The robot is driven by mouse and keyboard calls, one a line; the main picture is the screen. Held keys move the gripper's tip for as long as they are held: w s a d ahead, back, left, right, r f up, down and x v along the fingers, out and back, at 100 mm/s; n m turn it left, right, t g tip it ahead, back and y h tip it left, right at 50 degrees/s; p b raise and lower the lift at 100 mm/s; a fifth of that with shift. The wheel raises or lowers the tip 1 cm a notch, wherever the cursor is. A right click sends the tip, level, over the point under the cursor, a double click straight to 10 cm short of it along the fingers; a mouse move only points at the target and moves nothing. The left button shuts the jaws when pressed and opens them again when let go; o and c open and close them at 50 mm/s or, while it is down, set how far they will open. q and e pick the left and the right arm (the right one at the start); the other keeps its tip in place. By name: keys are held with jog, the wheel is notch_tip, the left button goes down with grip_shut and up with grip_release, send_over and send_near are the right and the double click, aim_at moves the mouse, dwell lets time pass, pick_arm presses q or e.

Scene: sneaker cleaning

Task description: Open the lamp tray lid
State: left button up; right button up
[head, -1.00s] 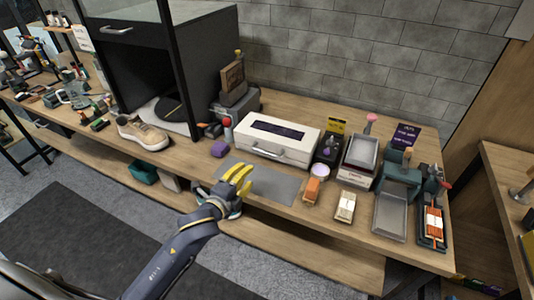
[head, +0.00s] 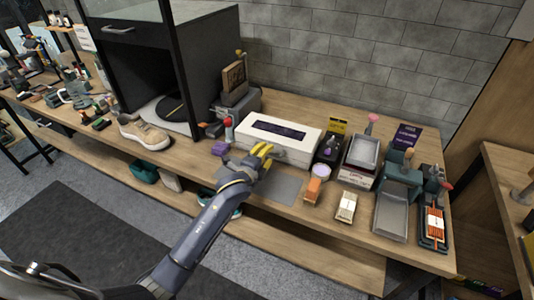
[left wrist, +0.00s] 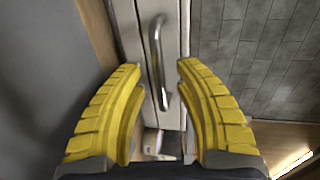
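The lamp tray is a white box (head: 303,146) with a dark window in its top, standing on the bench below the brick wall in the head view. Its lid looks closed. A metal bar handle (left wrist: 156,48) is on its front and shows in the left wrist view. My left gripper (head: 263,151), with yellow fingers, is in front of the box in the head view. In the left wrist view the left gripper (left wrist: 160,68) is open, with the handle lying between its fingertips. I cannot tell whether either finger touches the handle. My right gripper is not in view.
A grey mat (head: 285,187) lies in front of the box. A purple block (head: 220,149) and a beige sneaker (head: 145,135) are to its left. An orange-handled brush (head: 313,191), a grey tray (head: 391,216) and other tools crowd the right side. A dark cabinet (head: 135,68) stands at the left.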

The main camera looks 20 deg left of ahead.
pick_arm(q)
jog(key=shift+w+f, duration=0.1)
jog(key=shift+w, duration=0.3)
jog(key=shift+o, duration=0.5)
grip_shut()
